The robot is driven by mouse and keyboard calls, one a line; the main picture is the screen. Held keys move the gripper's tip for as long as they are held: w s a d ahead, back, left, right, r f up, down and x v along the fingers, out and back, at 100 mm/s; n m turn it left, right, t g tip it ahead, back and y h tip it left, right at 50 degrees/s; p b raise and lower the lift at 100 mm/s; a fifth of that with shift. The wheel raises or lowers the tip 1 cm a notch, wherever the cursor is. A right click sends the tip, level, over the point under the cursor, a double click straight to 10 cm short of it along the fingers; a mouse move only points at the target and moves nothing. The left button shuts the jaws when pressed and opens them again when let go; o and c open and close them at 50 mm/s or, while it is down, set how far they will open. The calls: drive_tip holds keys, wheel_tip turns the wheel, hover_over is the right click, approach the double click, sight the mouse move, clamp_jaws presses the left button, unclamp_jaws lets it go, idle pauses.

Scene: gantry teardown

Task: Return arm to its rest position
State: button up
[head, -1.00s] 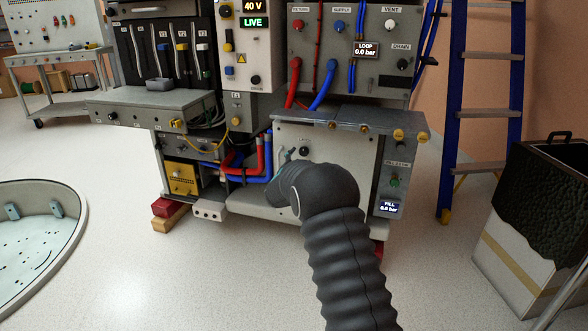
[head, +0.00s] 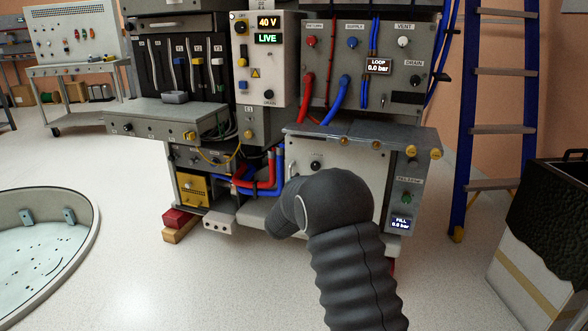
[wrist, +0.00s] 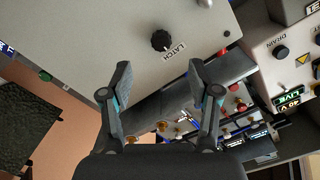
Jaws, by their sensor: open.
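My gripper (wrist: 160,95) shows in the wrist view with its two fingers spread apart and nothing between them. In that view it is in front of a pale panel (wrist: 95,40) with a black knob (wrist: 161,40) marked LATCH. In the head view my dark ribbed arm reaches up from the bottom and bends in front of the white cabinet door (head: 345,160). The gripper itself is hidden behind the arm there. The same black knob (head: 316,165) shows just above the arm's bend.
The gantry's metal ledge (head: 365,135) juts out above the door. A blue ladder (head: 467,130) and a black-topped bin (head: 545,235) stand at right. A round basin (head: 85,240) is at lower left. Red and wooden blocks (head: 180,222) sit under the gantry.

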drive_tip(key=s+a+f+n+g+y, duration=0.45)
drive_tip(key=a+f+y, duration=0.2)
drive_tip(key=f, duration=0.45)
drive_tip(key=s+a+n+g+y, duration=0.2)
drive_tip(key=s+n+g, duration=0.2)
drive_tip(key=s, duration=0.7)
drive_tip(key=s+d+r+n, duration=0.1)
drive_tip(key=s+d+r, duration=0.3)
drive_tip(key=s, duration=0.9)
drive_tip(key=s+d+r+n+g+h, duration=0.1)
drive_tip(key=s+d+r, duration=0.4)
drive_tip(key=s, duration=0.8)
drive_tip(key=s+d+r+n+g+h, duration=0.1)
drive_tip(key=s+d+r, duration=0.3)
drive_tip(key=s+r, duration=0.5)
drive_tip(key=s, duration=0.4)
drive_tip(key=shift+d, duration=0.35)
drive_tip(key=shift+s+r+n, duration=0.1)
drive_tip(key=shift+n, duration=0.15)
